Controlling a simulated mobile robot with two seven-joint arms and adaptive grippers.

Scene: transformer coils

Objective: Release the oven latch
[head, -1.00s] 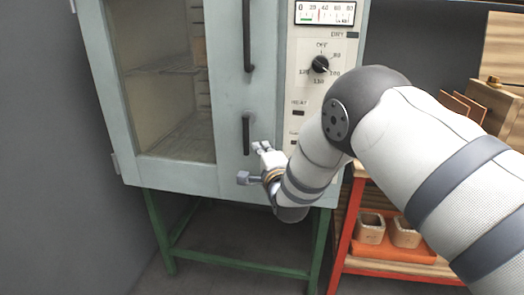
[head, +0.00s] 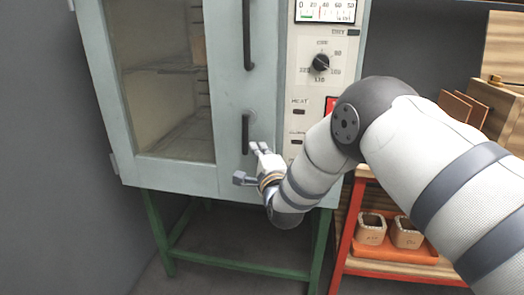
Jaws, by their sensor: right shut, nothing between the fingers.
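The oven (head: 230,180) is a pale blue-grey cabinet with a windowed door, shut as far as I can see. A short dark upright lever (head: 246,135), which looks like the latch, sits low on the door's right side. A longer dark handle (head: 248,35) is above it. My right gripper (head: 250,164) is just below and right of the lever's lower end, its upper fingertip close to it. I cannot tell whether they touch. The gripper is shut with nothing held. My left gripper is out of view.
The control panel (head: 301,85) with a dial (head: 320,62) is right of the door. A green stand (head: 240,264) carries the oven. A grey wall is at left.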

